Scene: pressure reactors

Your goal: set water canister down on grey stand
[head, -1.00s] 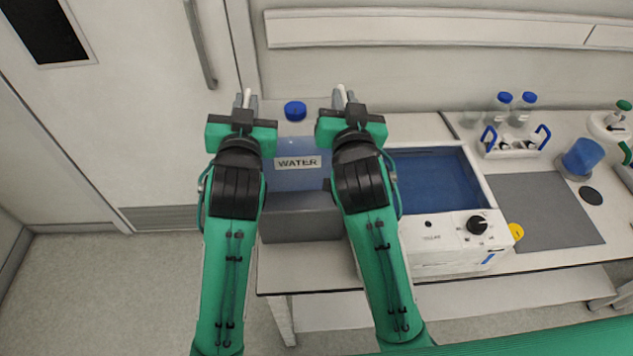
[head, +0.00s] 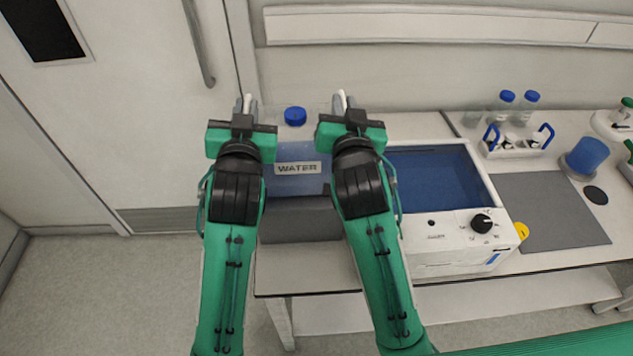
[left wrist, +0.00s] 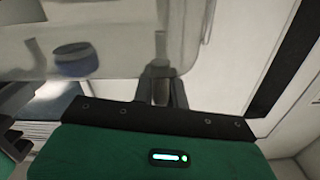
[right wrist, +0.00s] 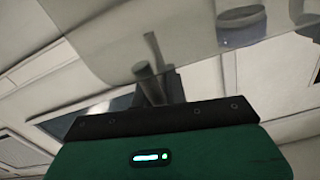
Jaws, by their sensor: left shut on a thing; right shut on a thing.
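The water canister (head: 297,184) is a translucent box with blue water, a WATER label and a blue cap (head: 295,116). It is upright between my two grippers in the head view. My left gripper (head: 246,104) is shut on its left side and my right gripper (head: 341,102) on its right side. The canister's clear body also shows in the left wrist view (left wrist: 120,25) and the right wrist view (right wrist: 190,25). The grey stand (head: 300,222) is directly below the canister in the picture. Whether the canister's bottom touches it I cannot tell.
Right of the stand is a white water bath (head: 445,256) with a dial and blue water. Beyond it lie a grey mat (head: 550,213), a bottle carrier (head: 516,146), bottles and a blue beaker (head: 587,156). A door (head: 120,110) and open floor are to the left.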

